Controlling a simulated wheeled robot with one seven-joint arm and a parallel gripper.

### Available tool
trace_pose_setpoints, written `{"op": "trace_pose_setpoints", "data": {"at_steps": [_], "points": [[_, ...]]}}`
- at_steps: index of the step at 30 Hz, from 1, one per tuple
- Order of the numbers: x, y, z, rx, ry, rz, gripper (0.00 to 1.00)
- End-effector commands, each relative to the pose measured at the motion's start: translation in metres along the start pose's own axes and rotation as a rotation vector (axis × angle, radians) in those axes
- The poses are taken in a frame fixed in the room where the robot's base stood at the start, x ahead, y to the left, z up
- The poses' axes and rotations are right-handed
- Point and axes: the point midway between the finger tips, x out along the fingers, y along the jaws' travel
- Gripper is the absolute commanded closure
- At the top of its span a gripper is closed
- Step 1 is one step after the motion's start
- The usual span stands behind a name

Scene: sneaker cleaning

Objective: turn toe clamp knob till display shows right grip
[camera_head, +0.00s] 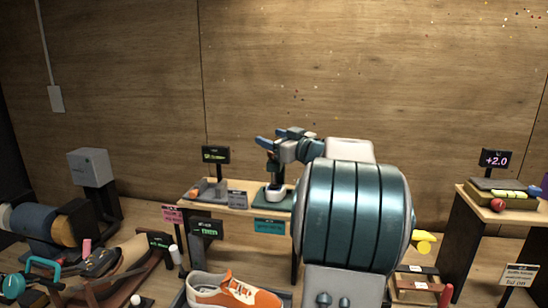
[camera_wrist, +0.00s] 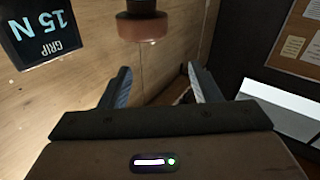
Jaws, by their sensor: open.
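A round knob (camera_wrist: 142,24) with an orange-brown face hangs at the top, just beyond my fingers. My gripper (camera_wrist: 161,84) is open and empty, one finger on each side of a clear gap, apart from the knob. In the head view my gripper (camera_head: 280,142) is above the middle bench, partly hidden by my large teal arm. I cannot tell which small part in the head view is the toe clamp knob.
A middle bench (camera_head: 236,209) carries small devices and a display (camera_head: 215,155). An orange and white sneaker (camera_head: 236,292) sits at the bottom. A right stand (camera_head: 492,213) holds items and a red ball (camera_head: 497,204). Brushes and rollers crowd the left. A wooden wall is behind.

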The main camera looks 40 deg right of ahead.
Motion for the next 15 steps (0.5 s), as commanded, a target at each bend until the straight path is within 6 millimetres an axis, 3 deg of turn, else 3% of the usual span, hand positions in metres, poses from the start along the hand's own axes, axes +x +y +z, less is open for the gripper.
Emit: {"op": "trace_pose_setpoints", "data": {"at_steps": [3, 9, 15], "points": [[-0.024, 0.018, 0.021, 0.039, -0.006, -0.102, 0.43], [-0.053, 0.028, 0.040, 0.094, -0.030, -0.221, 0.43], [-0.053, 0.027, 0.043, 0.109, -0.037, -0.254, 0.43]]}}
